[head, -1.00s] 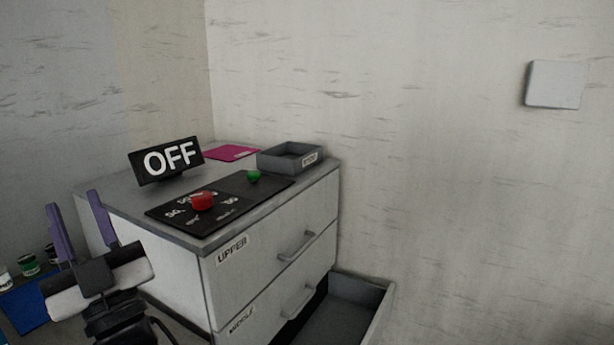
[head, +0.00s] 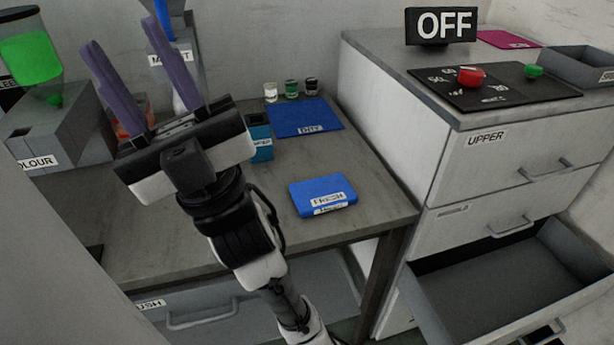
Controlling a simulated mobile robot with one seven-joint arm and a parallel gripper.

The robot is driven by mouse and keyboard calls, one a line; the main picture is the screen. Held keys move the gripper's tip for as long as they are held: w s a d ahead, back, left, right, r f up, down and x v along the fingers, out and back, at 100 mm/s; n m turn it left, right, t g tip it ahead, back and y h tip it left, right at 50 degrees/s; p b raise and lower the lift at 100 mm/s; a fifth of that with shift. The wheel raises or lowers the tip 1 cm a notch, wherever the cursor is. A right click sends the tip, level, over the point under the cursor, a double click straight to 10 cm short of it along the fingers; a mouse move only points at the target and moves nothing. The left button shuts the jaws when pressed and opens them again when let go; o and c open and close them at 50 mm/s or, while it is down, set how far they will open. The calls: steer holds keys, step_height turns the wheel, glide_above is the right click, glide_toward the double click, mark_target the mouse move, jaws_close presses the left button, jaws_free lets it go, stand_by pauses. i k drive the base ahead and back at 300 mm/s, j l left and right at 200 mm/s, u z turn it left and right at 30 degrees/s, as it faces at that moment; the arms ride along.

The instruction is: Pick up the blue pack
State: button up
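The blue pack (head: 318,194) lies flat on the grey table near its right front corner, with white labels on its front side. My gripper (head: 133,62) is raised at the left of the head view, pointing up and away from the pack. Its two purple fingers are spread apart with nothing between them. The pack is to the right of my gripper and lower in the picture, not touched and fully visible.
On the table (head: 375,205) are a flat blue mat (head: 303,117), a teal box (head: 260,138), several small jars and a machine with green contents (head: 30,60).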

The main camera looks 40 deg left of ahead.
mark_target(321, 194)
steer(key=u, duration=0.85)
